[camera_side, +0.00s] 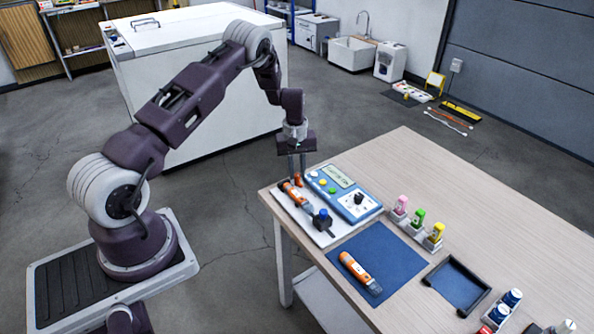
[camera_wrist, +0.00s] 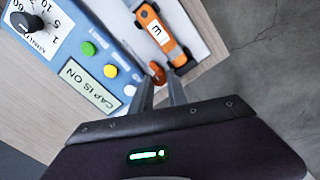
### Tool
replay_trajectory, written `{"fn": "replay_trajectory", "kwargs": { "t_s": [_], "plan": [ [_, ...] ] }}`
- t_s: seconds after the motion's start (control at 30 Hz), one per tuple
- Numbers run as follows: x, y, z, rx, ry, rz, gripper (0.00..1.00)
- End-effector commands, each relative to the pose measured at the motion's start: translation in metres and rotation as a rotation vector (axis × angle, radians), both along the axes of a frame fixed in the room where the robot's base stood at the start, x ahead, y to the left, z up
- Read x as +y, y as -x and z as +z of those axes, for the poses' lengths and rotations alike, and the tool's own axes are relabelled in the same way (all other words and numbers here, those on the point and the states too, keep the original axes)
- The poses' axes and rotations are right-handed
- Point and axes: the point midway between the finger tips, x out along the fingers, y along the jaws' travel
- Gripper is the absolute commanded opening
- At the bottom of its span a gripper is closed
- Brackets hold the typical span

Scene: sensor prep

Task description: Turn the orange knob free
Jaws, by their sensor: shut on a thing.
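An orange sensor (camera_side: 295,196) lies on a white plate (camera_side: 325,238) at the table's near-left corner. In the wrist view the sensor (camera_wrist: 156,30) shows a white label with a dark mark. The small orange knob (camera_wrist: 158,72) is at the sensor's end, and it also shows in the side view (camera_side: 297,180). My gripper (camera_side: 297,176) points down over it. In the wrist view my gripper (camera_wrist: 161,78) has its fingertips at the knob, shut on it; the fingers partly hide it.
A blue meter (camera_side: 343,194) beside the plate has coloured buttons and a black dial; its display (camera_wrist: 90,84) reads "CAP IS ON". A second orange sensor (camera_side: 358,272) lies on a blue mat (camera_side: 385,250). Small bottles (camera_side: 418,218) and a black-edged tray (camera_side: 457,285) stand to the right.

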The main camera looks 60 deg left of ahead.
Motion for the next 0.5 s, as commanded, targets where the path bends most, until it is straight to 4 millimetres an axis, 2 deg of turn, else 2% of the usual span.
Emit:
{"fn": "replay_trajectory", "kwargs": {
  "t_s": [0.03, 0.13, 0.4, 0.5],
  "plan": [
    [0.001, -0.001, 0.001, -0.004, -0.001, 0.001, 0.23],
    [0.001, -0.001, 0.001, -0.003, -0.002, 0.001, 0.41],
    [0.0, 0.0, 0.001, -0.001, 0.0, 0.0, 0.41],
    [0.001, -0.001, 0.011, -0.003, -0.001, 0.0, 0.41]
  ]
}}
